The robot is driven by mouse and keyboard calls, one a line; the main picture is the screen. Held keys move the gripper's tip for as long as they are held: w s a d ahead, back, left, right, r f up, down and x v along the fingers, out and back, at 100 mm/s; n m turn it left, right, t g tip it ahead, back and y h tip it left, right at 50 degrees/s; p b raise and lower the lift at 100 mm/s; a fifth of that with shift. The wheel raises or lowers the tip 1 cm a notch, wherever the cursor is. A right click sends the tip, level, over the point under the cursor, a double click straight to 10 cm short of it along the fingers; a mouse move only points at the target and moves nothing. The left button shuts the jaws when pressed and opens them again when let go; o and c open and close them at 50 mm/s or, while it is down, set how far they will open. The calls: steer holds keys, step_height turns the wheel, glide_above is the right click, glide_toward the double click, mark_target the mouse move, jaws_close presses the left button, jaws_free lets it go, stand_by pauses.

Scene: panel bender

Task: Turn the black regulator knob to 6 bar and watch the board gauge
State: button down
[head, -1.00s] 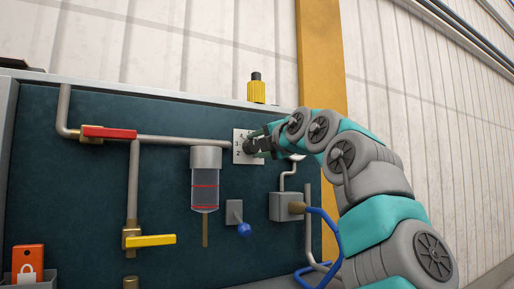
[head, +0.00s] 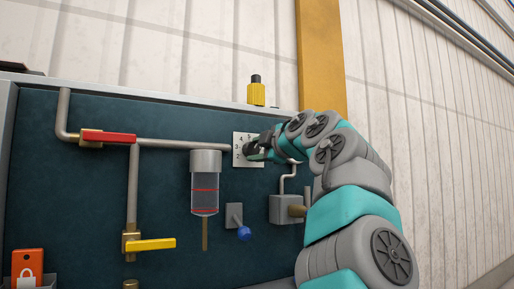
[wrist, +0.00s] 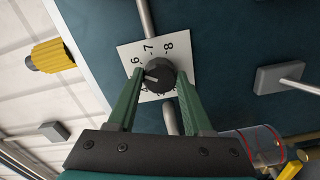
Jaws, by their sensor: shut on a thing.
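The black regulator knob (wrist: 161,76) sits on a white scale plate (wrist: 184,46) and shows between my fingertips in the wrist view. My gripper (wrist: 159,80) is shut on the knob, a finger on each side. The figures 6, 7 and 8 are readable. The knob's white mark points left, a little below the 6; the lower figures are partly hidden by a finger and the knob. In the head view the plate (head: 238,159) is partly covered by my gripper (head: 252,150). I see no gauge dial in either view.
A red-handled valve (head: 108,137), a yellow-handled valve (head: 150,244), a clear bowl (head: 205,195) and a blue-knobbed lever (head: 243,232) are on the dark board (head: 70,190). A yellow fitting (head: 256,94) stands on its top edge. A grey box (head: 284,208) is below my wrist.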

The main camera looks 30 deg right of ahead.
steer(key=shift+m, duration=0.6)
steer(key=shift+c, duration=1.5)
jaws_free()
steer(key=shift+s, duration=0.1)
steer(key=s+b, duration=0.2)
steer(key=s, duration=0.5)
steer(key=shift+s+d, duration=0.2)
steer(key=shift+s, duration=0.1)
